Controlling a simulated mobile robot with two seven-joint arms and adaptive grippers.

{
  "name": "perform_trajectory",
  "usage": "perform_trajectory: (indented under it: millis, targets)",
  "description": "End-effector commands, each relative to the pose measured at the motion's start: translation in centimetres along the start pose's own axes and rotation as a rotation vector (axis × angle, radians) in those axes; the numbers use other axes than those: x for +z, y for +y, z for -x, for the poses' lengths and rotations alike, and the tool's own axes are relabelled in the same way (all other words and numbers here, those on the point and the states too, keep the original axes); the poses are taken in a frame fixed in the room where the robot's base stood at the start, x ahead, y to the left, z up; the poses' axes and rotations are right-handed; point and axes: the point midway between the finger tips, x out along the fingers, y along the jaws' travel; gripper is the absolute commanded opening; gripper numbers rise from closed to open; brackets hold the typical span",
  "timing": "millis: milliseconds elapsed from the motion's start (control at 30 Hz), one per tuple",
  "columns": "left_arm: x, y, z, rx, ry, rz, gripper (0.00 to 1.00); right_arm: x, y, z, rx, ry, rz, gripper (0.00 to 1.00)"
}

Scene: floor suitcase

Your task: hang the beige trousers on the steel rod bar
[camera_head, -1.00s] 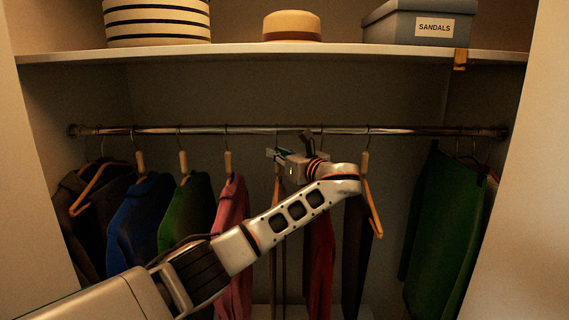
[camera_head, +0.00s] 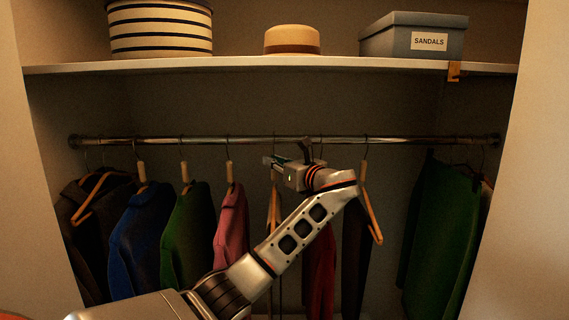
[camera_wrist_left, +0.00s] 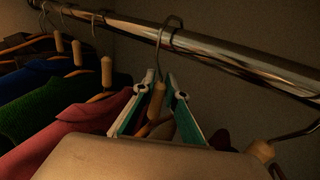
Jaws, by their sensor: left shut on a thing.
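The steel rod bar (camera_head: 240,140) runs across the closet below the shelf; it also crosses the top of the left wrist view (camera_wrist_left: 230,52). My left gripper (camera_head: 268,161) is just below the rod, left of its forearm. In the left wrist view its teal fingers (camera_wrist_left: 158,98) are shut on the wooden neck of a hanger (camera_wrist_left: 157,101). The hanger's metal hook overlaps the rod and looks to be over it; whether it bears weight, I cannot tell. Below the gripper, a narrow edge of the hanger (camera_head: 275,205) shows. The beige trousers are mostly hidden by my arm. My right gripper is out of view.
Blue (camera_head: 140,235), green (camera_head: 187,235) and pink (camera_head: 231,225) garments hang left of the gripper. A red garment (camera_head: 322,270) and a tilted wooden hanger (camera_head: 371,210) are close on its right. Right of that hanger the rod is free up to a green garment (camera_head: 440,220).

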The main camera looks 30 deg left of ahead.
Motion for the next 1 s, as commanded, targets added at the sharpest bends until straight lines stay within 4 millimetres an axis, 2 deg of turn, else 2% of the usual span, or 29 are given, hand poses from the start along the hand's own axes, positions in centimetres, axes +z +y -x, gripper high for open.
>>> perform_trajectory:
  millis: [433,1000]
  targets:
    - [2.9,0.7,0.8,0.000,-0.003,0.005,0.00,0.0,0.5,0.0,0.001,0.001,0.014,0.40]
    - [2.8,3.2,4.4,0.000,-0.002,0.002,0.00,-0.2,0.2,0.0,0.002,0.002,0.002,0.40]
